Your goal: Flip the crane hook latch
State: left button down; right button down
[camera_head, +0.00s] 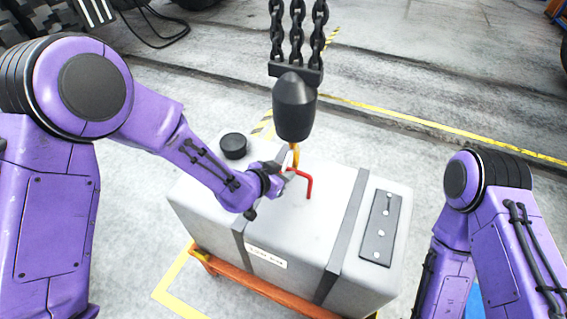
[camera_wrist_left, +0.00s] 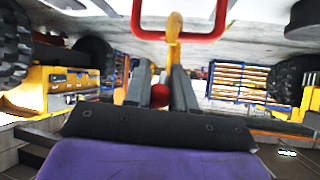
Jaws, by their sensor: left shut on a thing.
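The crane hook (camera_head: 295,157) is yellow and hangs below a black block (camera_head: 295,107) on chains, just over the casting. In the left wrist view the hook (camera_wrist_left: 174,32) shows at the top, meeting a red lifting handle (camera_wrist_left: 220,28). That red handle (camera_head: 308,186) stands on top of the grey casting (camera_head: 310,262). My left gripper (camera_head: 285,172) is at the hook, beside the handle. In the wrist view its fingers (camera_wrist_left: 161,88) are shut on a small red knob (camera_wrist_left: 160,96), which looks like the latch's. The rest of the latch is hidden. My right gripper is out of view.
The casting bears a black round cap (camera_head: 233,146) and a dark bolted plate (camera_head: 382,228). It rests on an orange frame (camera_head: 262,287) within yellow floor lines. The grey floor around it is mostly clear. Chains (camera_head: 297,35) hang above.

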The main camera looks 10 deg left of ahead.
pick_arm(q)
jog(key=shift+r, duration=0.15)
dwell(0.3)
jog(key=c, duration=1)
grip_release()
jog(key=shift+s+d, duration=0.1)
jog(key=shift+s+a+r, duration=0.2)
jog(key=shift+a, duration=0.05)
jog(key=b+v, duration=0.2)
jog(key=v, duration=0.8)
jog(key=shift+w+d, duration=0.1)
